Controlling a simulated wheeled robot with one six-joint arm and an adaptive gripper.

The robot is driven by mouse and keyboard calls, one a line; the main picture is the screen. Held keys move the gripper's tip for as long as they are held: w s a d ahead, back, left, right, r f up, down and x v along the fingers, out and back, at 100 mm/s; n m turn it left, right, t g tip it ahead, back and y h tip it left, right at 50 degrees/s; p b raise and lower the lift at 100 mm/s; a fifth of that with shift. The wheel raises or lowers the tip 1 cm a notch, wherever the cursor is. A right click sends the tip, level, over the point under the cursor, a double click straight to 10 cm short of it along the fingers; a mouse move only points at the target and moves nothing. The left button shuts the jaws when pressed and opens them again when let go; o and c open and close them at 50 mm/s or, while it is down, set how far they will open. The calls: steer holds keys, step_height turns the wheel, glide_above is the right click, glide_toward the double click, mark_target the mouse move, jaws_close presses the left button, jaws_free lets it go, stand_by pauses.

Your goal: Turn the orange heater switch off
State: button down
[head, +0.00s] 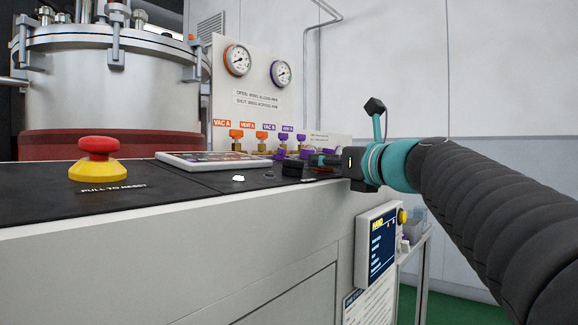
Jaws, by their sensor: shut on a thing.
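My gripper (318,165) reaches in from the right, low over the black console top, with its fingers pointing left. It is shut on a small dark knob-like thing (292,168) at the fingertips. The fingers and this thing are small and dark, so its turn position cannot be read. No switch clearly marked orange or labelled as a heater shows; I cannot tell whether the gripped thing is it.
A red and yellow stop button (98,158) stands at the left. A flat panel (212,160) lies left of my gripper. Orange valves (236,140) and purple valves (283,142) stand behind, under two gauges. A blue-screened box (376,246) hangs on the console's side.

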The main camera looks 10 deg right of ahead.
steer(key=shift+w+d+r+n+g+y, duration=0.1)
steer(key=shift+n+g+y, duration=0.25)
steer(key=shift+n+y, duration=0.2)
steer(key=shift+d+n+g+y, duration=0.1)
steer(key=shift+n+g+y, duration=0.25)
steer(key=shift+n+y, duration=0.15)
steer(key=n+g+y+p, duration=0.2)
steer(key=n+y+p, duration=0.1)
steer(key=shift+r+g+y, duration=0.15)
steer(key=shift+g+y, duration=0.1)
steer(key=shift+g, duration=0.15)
steer(key=n+g+y+p, duration=0.1)
steer(key=n+g+y, duration=0.1)
steer(key=n+g, duration=0.1)
steer(key=shift+w+p, duration=0.1)
steer(key=shift+p, duration=0.3)
steer(key=shift+a+f+n+g+y, duration=0.15)
steer(key=shift+n+g+y, duration=0.65)
steer(key=shift+n+g, duration=1)
steer(key=shift+g, duration=0.5)
steer(key=c, duration=0.7)
jaws_free()
steer(key=shift+c, duration=0.2)
steer(key=shift+f, duration=0.1)
